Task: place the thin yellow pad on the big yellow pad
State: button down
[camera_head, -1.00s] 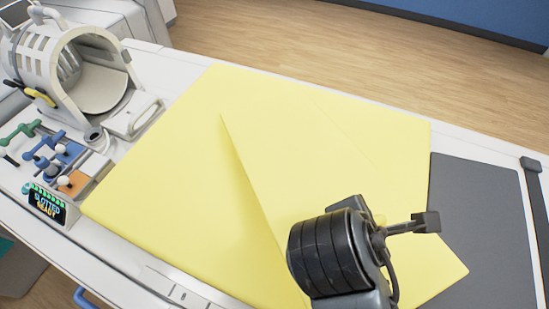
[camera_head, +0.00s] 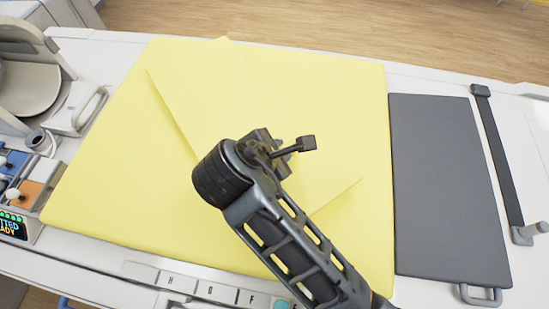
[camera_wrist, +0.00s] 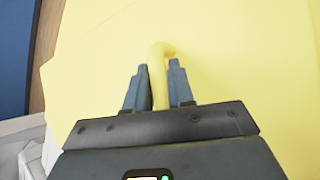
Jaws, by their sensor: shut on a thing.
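The big yellow pad (camera_head: 110,180) lies flat on the white bench top in the head view. The thin yellow pad (camera_head: 215,90) is over it, turned at an angle, with one corner just past the big pad's far edge. A shadow runs along its left edge; I cannot tell whether it touches the big pad. My gripper (camera_wrist: 160,85) is shut on the thin pad's yellow handle in the wrist view. In the head view my gripper (camera_head: 268,148) is above the thin pad, and my arm hides part of both pads.
A dark grey panel (camera_head: 445,180) lies right of the big pad, beside a black strap (camera_head: 498,155). A white curved device (camera_head: 25,85) and small blue and orange blocks (camera_head: 28,193) stand at the left. Lettered tiles (camera_head: 215,292) line the near edge.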

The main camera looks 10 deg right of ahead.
jog(key=shift+w+a+f, duration=0.1)
jog(key=shift+a+f, duration=0.25)
jog(key=shift+f, duration=1.9)
jog(key=c, duration=1)
grip_release()
jog(key=v, duration=1.2)
